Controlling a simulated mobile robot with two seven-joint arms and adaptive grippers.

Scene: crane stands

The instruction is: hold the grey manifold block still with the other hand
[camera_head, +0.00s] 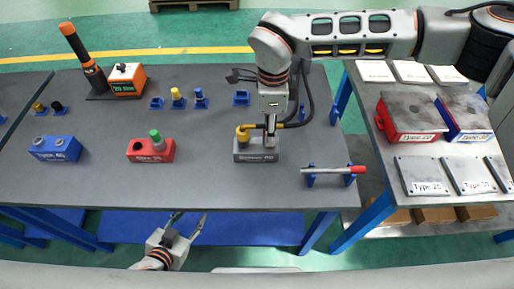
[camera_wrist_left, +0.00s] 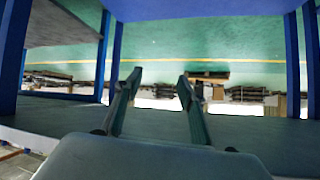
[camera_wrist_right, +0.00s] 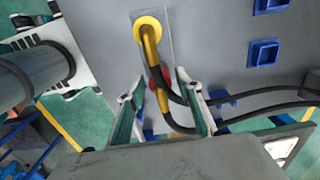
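The grey manifold block (camera_head: 256,155) stands on the long grey table, with a yellow elbow fitting (camera_head: 242,135) on top. A black hose (camera_head: 309,95) runs from the fitting and curves up beside my right arm. My right gripper (camera_head: 271,130) points down just above the block. In the right wrist view its fingers (camera_wrist_right: 156,95) stand apart on either side of the hose (camera_wrist_right: 172,92); the yellow fitting (camera_wrist_right: 148,32) shows beyond them. Contact with the hose is unclear. My left gripper (camera_head: 188,220) is open and empty in front of the table's near edge, away from the block.
A red block (camera_head: 150,152) and a blue block (camera_head: 55,149) stand left of the grey one. A red-ended bar (camera_head: 333,170) rests on blue holders at right. Blue fixtures (camera_head: 178,99) line the back. A side table (camera_head: 380,150) holds plates and boxes.

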